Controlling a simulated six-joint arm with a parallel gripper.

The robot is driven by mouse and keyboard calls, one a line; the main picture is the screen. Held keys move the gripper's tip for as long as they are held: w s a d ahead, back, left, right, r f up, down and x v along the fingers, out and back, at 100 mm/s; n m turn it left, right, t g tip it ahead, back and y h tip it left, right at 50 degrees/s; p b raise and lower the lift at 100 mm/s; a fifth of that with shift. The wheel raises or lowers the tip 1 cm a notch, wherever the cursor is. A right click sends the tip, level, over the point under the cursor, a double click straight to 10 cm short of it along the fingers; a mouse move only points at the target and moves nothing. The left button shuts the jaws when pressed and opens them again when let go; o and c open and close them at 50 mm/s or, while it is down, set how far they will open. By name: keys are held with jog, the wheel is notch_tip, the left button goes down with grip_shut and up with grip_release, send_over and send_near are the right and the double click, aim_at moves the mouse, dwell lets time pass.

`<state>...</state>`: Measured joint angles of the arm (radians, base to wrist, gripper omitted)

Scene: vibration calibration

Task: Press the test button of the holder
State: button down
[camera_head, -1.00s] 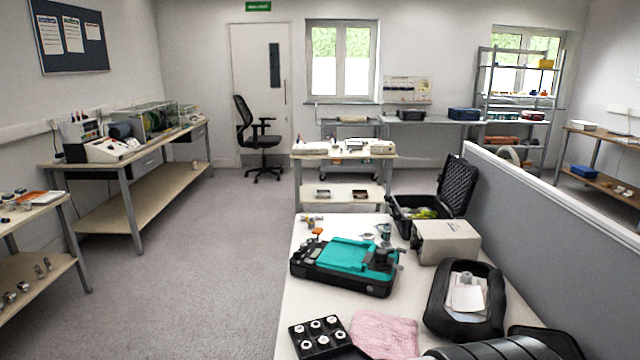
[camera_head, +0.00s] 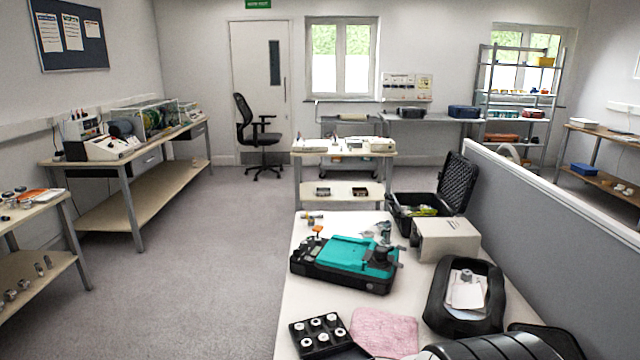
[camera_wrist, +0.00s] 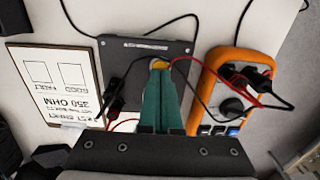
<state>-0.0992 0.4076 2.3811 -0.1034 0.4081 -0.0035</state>
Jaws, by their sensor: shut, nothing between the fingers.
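The holder seems to be the dark grey flat box (camera_wrist: 128,60) with a printed label along its edge, in the wrist view. My gripper (camera_wrist: 158,70) is over it, its teal fingers together with nothing between them. A small yellow-orange spot (camera_wrist: 159,63) shows right at the fingertips; I cannot tell whether it is the button or part of the fingertips, nor whether they touch. The fingers hide part of the box. Red and black leads run across and beside it. I cannot make out the holder or my gripper in the head view.
In the wrist view, an orange multimeter (camera_wrist: 208,78) with plugged leads lies right of the box, and a white printed card (camera_wrist: 50,92) lies left. The head view shows a teal and black device (camera_head: 350,262), a black tray (camera_head: 298,327) and a pink cloth (camera_head: 385,332) on the bench.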

jog(key=shift+f, duration=0.75)
dwell(0.3)
notch_tip(320, 180, up, 6)
jog(key=shift+r, duration=0.1)
jog(key=s+r+m+y, duration=0.1)
jog(key=s+r+m, duration=0.4)
jog(key=s+r, duration=0.7)
jog(key=shift+s+a+r+m+y, duration=0.3)
jog(key=shift+s+a+y, duration=0.1)
jog(key=shift+s, duration=0.7)
dwell(0.8)
